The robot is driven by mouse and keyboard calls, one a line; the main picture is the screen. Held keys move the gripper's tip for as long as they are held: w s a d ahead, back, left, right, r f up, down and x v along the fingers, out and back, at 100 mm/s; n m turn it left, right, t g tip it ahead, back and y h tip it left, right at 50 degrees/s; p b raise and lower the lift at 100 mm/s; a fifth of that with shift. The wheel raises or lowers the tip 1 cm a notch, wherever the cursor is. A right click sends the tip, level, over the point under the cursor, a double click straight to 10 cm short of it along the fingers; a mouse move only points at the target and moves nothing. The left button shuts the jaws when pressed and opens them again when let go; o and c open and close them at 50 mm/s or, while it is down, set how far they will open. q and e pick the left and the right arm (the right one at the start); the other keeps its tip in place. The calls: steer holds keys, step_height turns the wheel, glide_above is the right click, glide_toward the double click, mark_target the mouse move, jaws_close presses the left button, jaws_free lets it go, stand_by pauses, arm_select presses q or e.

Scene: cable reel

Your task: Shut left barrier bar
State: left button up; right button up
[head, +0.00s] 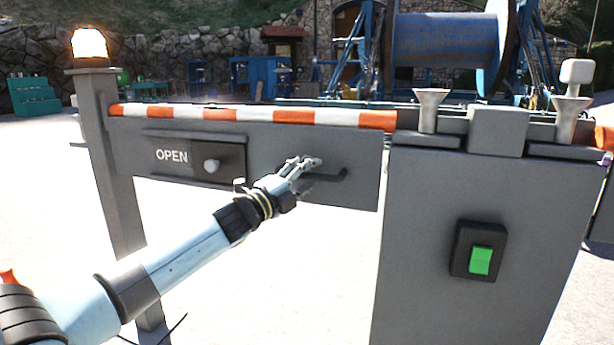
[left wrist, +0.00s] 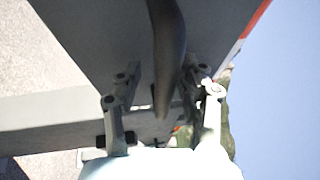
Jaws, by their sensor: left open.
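The left barrier bar (head: 345,150) is a grey panel with an orange and white striped top edge. It spans level between a grey post and a grey cabinet in the head view. An OPEN label and a round knob (head: 211,165) sit on its left part. A dark handle (head: 328,177) sticks out on its right part. My left gripper (head: 312,163) is at the handle, open. In the left wrist view the handle (left wrist: 168,50) runs between the two spread fingers; I cannot tell whether they touch it. My right gripper is not in view.
The grey cabinet (head: 430,270) on the right carries a green switch (head: 480,260) and metal funnel-shaped pieces on top. The post (head: 115,210) with a lit orange lamp (head: 89,43) stands at left. A blue cable reel (head: 445,40) is behind the barrier.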

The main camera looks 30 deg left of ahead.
arm_select(q)
steer(key=v, duration=1.2)
stand_by(0.3)
